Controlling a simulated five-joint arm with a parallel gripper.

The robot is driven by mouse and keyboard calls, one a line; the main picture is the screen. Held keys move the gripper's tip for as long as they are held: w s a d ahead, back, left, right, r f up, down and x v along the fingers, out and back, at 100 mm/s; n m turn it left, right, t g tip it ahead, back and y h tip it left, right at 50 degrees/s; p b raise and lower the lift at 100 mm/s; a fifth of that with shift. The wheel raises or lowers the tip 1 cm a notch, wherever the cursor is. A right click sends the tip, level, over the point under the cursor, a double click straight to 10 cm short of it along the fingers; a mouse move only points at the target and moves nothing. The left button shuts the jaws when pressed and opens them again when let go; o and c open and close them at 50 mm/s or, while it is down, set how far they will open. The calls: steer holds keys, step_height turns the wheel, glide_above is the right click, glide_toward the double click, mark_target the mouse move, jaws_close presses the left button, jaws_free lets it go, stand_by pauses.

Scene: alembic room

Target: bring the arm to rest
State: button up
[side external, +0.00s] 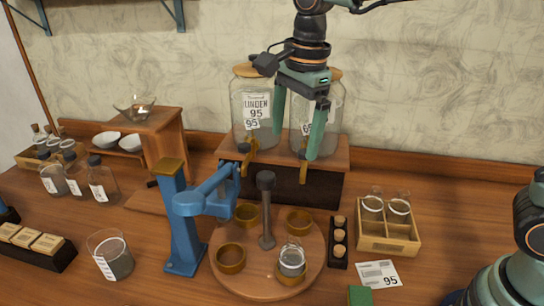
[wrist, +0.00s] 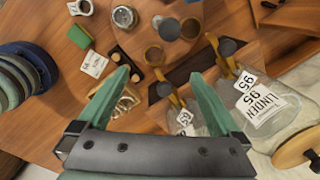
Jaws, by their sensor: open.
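My gripper (side external: 297,122) hangs in the air at the upper middle of the side view, in front of two big glass jars. Its two green fingers point down and stand apart, with nothing between them. In the wrist view my gripper (wrist: 163,90) is also open and empty above the table. The left jar (side external: 250,107) carries a "LINDEN 95" label and has a tap. The right jar (side external: 327,125) is partly hidden behind my fingers. Both jars stand on a wooden stand (side external: 335,152).
A round wooden tray (side external: 248,282) with brass cups and a central post stands in front. A blue lever device (side external: 180,225) stands at its left. A divided wooden box (side external: 388,245) holds small glasses at right. Glass bottles (side external: 102,185) stand at left. A white label card (side external: 379,274) lies on open table.

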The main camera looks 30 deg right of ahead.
steer(key=s+d+f+n+t, duration=0.1)
steer(key=s+d+n+t, duration=0.1)
steer(key=s+d+n, duration=0.3)
steer(key=s+d+n+t, duration=0.2)
steer(key=s+d+n, duration=0.3)
steer(key=d+n, duration=0.4)
steer(key=n, duration=0.3)
steer(key=shift+f, duration=0.35)
